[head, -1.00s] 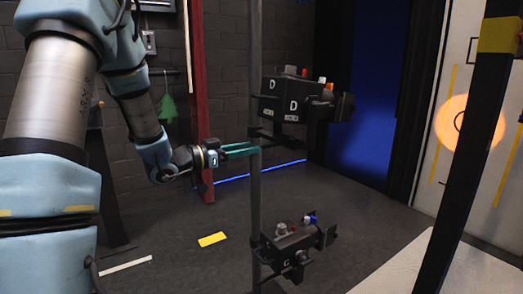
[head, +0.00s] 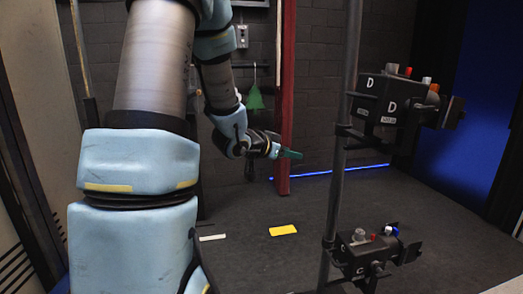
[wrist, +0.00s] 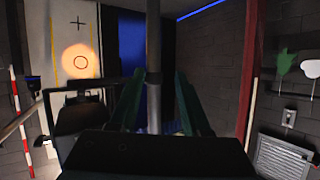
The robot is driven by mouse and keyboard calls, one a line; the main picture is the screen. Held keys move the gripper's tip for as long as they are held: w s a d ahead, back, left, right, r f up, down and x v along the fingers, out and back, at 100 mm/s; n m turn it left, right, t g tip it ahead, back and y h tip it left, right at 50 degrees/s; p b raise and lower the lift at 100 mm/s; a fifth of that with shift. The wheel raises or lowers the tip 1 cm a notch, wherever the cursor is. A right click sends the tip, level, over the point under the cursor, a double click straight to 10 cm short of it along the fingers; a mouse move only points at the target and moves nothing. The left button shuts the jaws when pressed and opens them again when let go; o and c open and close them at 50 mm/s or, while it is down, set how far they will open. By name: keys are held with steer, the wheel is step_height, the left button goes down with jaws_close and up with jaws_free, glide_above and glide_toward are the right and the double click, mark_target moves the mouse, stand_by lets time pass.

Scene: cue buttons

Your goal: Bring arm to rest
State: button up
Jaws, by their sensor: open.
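My gripper (head: 291,154) has green fingers and is at the end of my blue and grey arm, left of a grey pole in the head view. In the wrist view its two fingers (wrist: 158,108) are spread apart, with the pole (wrist: 153,60) showing between them in the background. Nothing is held. In the head view the fingertips are apart from the pole and from the button boxes.
The grey pole (head: 344,150) carries an upper black box (head: 390,104) marked D and a lower box (head: 366,255), both with coloured buttons. A red post (head: 287,100) stands behind my gripper. A yellow floor strip (head: 283,230) lies on open dark floor.

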steer(key=s+a+f+n+y, duration=0.25)
steer(key=a+y, duration=0.25)
steer(key=a, duration=0.4)
steer(key=s+a+f+n+g+y+p, duration=0.1)
steer(key=s+a+n+g+y, duration=0.1)
steer(key=s, duration=0.6)
steer(key=s+a+f+n+g+y+p, duration=0.1)
steer(key=s+a+n+g, duration=0.3)
steer(key=s, duration=0.5)
steer(key=a+g+y, duration=0.1)
steer(key=a, duration=0.1)
steer(key=shift+s+a+f+n+g+y, duration=0.15)
steer(key=shift+s+a+n+g+y, duration=0.15)
steer(key=shift+a+n, duration=0.1)
steer(key=shift+d, duration=0.15)
